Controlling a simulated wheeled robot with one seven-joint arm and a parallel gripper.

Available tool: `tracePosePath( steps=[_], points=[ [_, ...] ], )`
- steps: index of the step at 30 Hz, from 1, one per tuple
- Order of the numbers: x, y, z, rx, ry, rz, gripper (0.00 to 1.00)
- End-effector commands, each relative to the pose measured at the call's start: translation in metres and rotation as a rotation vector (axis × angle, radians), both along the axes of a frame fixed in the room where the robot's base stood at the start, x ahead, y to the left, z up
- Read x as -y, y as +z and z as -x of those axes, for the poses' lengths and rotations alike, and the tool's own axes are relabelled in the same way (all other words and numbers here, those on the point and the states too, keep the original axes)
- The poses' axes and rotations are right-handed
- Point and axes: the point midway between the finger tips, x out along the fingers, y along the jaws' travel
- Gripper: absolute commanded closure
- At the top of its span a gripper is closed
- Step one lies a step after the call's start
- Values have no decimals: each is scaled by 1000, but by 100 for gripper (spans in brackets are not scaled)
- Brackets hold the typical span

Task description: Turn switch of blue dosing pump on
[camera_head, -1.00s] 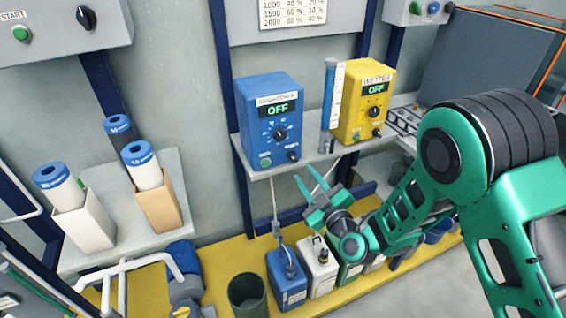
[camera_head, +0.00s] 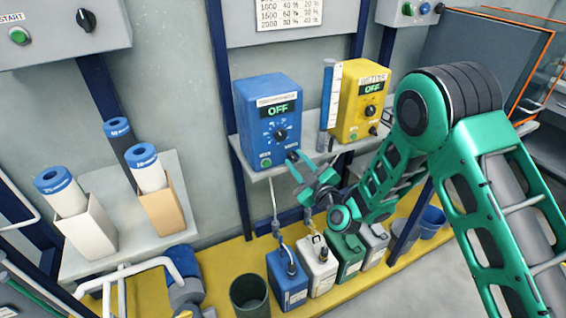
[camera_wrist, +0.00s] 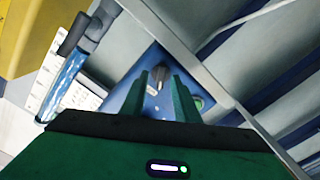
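The blue dosing pump (camera_head: 252,117) stands on a wall shelf, and its display (camera_head: 279,109) reads OFF. Its front has a central dial (camera_head: 281,135), a green button (camera_head: 265,163) at lower left and a small dark switch (camera_head: 292,156) at lower right. My gripper (camera_head: 300,169) is open and empty just in front of the pump's lower right corner. In the wrist view the dark switch (camera_wrist: 160,77) shows between and beyond the two apart fingers (camera_wrist: 160,92), with the green button (camera_wrist: 198,103) beside the right finger. Contact cannot be told.
A yellow pump (camera_head: 352,110), also reading OFF, and a blue-white tube (camera_head: 327,100) stand to the right on the same shelf (camera_head: 312,160). Canisters, including a blue one (camera_head: 286,285), stand below. Filter cartridges (camera_head: 62,190) are at left.

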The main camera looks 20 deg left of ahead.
Motion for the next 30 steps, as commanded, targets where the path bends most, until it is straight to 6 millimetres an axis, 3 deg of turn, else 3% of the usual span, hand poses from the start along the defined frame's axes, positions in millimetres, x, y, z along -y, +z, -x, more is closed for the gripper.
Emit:
tracePosePath(
  steps=[13,17,30],
  points=[
    [5,0,-7,0,-11,0,72],
    [4,0,-7,0,-11,0,100],
    [5,0,-8,-38,-12,-33,100]
  ],
)
